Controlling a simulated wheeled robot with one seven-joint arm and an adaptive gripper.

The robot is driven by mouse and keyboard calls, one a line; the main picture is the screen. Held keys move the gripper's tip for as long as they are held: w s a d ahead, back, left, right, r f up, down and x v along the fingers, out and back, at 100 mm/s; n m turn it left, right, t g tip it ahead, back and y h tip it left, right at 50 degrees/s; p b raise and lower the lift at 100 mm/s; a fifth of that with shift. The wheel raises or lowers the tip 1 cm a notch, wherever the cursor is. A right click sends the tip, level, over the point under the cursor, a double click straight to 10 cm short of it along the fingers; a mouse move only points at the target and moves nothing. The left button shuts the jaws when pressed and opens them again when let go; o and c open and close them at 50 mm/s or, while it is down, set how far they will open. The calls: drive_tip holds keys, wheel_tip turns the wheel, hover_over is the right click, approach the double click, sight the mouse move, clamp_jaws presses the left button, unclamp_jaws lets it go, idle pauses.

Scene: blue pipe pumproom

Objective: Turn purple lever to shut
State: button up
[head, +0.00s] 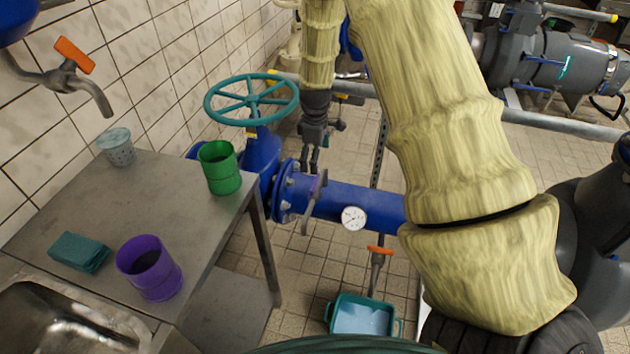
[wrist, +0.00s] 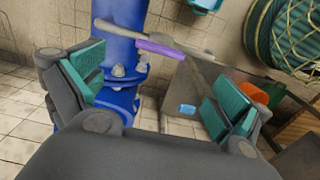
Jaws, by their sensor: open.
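The purple lever (head: 318,184) sits on the blue pipe (head: 345,200), just right of a bolted flange. It has a purple section and a bare grey metal part. In the wrist view the lever (wrist: 160,48) lies across the pipe, its purple part pointing right, ahead of the gap between my fingers. My gripper (head: 314,150) hangs above and behind the lever in the head view. In the wrist view my gripper (wrist: 157,88) is open, teal pads wide apart, with nothing between them. I see no contact with the lever.
A teal handwheel (head: 251,99) stands left of my gripper. A pressure gauge (head: 353,218) is on the pipe to the right. A metal table (head: 120,205) holds green (head: 220,168) and purple (head: 149,268) cups. An orange-handled tap (head: 378,254) is below the pipe, above a teal tub (head: 362,317).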

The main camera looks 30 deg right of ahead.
sight(315, 182)
wheel_tip(315, 182, down, 10)
drive_tip(key=shift+f+p, duration=0.1)
drive_tip(key=shift+p, duration=0.3)
idle(0.3)
drive_tip(key=c, duration=1)
